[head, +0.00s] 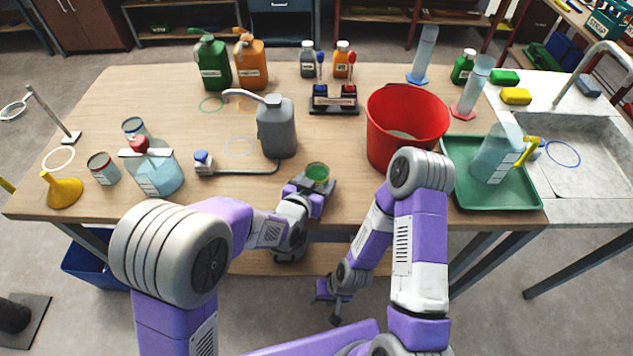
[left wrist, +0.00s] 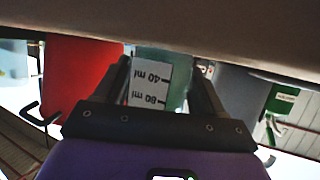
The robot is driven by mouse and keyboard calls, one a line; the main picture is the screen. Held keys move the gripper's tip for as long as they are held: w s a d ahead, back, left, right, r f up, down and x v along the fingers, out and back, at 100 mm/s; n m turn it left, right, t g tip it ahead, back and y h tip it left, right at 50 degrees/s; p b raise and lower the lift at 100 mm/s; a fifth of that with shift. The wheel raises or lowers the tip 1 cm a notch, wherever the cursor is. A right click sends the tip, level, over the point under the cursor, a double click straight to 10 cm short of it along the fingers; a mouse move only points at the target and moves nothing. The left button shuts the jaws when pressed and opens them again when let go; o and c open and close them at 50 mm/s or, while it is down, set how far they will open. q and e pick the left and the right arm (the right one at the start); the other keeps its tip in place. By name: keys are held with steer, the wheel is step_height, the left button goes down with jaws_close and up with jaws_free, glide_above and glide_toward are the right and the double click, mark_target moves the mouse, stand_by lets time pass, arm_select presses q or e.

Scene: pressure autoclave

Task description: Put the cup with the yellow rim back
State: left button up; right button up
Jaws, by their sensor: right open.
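A small cup (head: 318,171) with green contents shows near the table's front edge, in front of the grey jug. Its rim looks yellowish green, but it is too small to be sure. My left gripper (head: 313,190) is around this cup, one finger on each side. In the left wrist view the cup's wall with its white 40 ml and 80 ml label (left wrist: 150,82) sits between the fingers (left wrist: 163,90), which appear shut on it. Whether its base touches the table is hidden. My right gripper (head: 330,300) is open and empty, low in front of the table.
A grey jug (head: 276,128) with a bent spout stands behind the cup, and a red bucket (head: 407,127) to its right. A green tray (head: 520,201) holds a bottle. Coloured rings mark the table (head: 150,85).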

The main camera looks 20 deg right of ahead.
arm_select(q)
steer(key=shift+o, duration=1.3)
steer(key=shift+r, duration=0.1)
steer(key=shift+r+p, duration=0.2)
steer(key=shift+p, duration=0.2)
steer(key=v, duration=1)
steer(key=shift+v, duration=0.95)
